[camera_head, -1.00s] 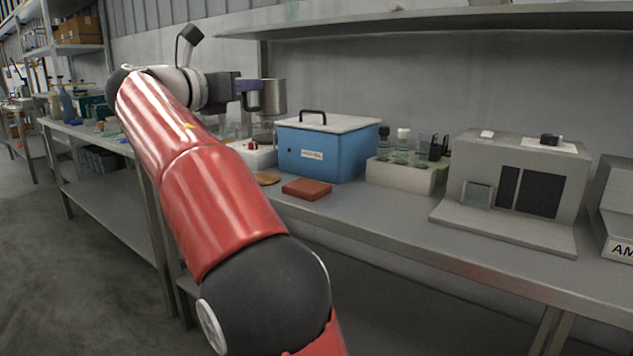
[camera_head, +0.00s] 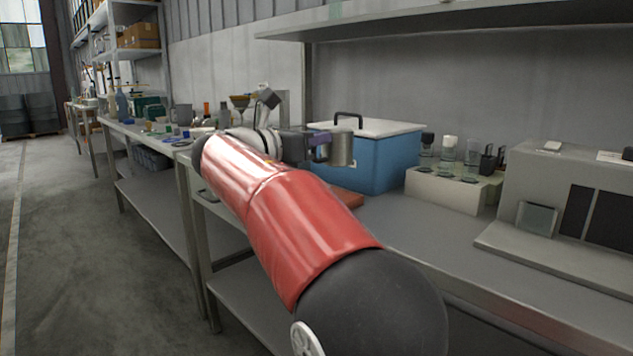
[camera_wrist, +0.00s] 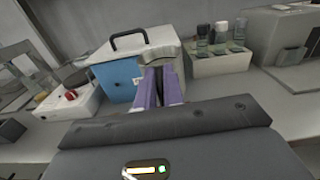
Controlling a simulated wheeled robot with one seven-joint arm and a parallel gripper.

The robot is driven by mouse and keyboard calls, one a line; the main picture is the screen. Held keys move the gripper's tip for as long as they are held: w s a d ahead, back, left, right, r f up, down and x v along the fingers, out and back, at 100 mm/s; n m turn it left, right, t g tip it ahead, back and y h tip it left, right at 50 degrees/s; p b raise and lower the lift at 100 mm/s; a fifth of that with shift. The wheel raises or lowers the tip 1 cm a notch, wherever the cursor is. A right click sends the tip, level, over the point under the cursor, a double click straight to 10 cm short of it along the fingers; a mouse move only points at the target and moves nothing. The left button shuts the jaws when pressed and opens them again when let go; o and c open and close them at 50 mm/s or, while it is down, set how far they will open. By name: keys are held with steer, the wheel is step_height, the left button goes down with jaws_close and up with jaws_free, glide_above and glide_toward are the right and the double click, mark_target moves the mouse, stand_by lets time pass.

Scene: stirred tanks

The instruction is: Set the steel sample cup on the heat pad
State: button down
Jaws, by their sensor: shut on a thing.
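The steel sample cup (camera_head: 341,148) is a grey metal cylinder, held above the bench in front of the blue box. My gripper (camera_head: 318,148) is shut on it at its left side. In the wrist view my purple fingers (camera_wrist: 160,88) close together, with the cup's pale metal (camera_wrist: 158,53) just beyond their tips. A flat red-brown square pad (camera_head: 349,198), which looks like the heat pad, lies on the bench below the cup. My arm hides much of it in the head view, and I cannot make it out in the wrist view.
A blue box (camera_head: 385,163) with a white lid and black handle stands behind the cup. Right of it are a rack of bottles (camera_head: 448,190) and a grey instrument (camera_head: 560,205). A white device with a red knob (camera_wrist: 68,103) stands left. A shelf hangs overhead.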

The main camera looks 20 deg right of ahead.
step_height(320, 180, down, 7)
steer(key=shift+r+b, duration=0.1)
steer(key=shift+b, duration=0.4)
steer(key=c, duration=1.5)
jaws_free()
steer(key=shift+a, duration=0.1)
steer(key=v, duration=1.1)
steer(key=shift+s+a, duration=0.15)
steer(key=shift+a, duration=0.25)
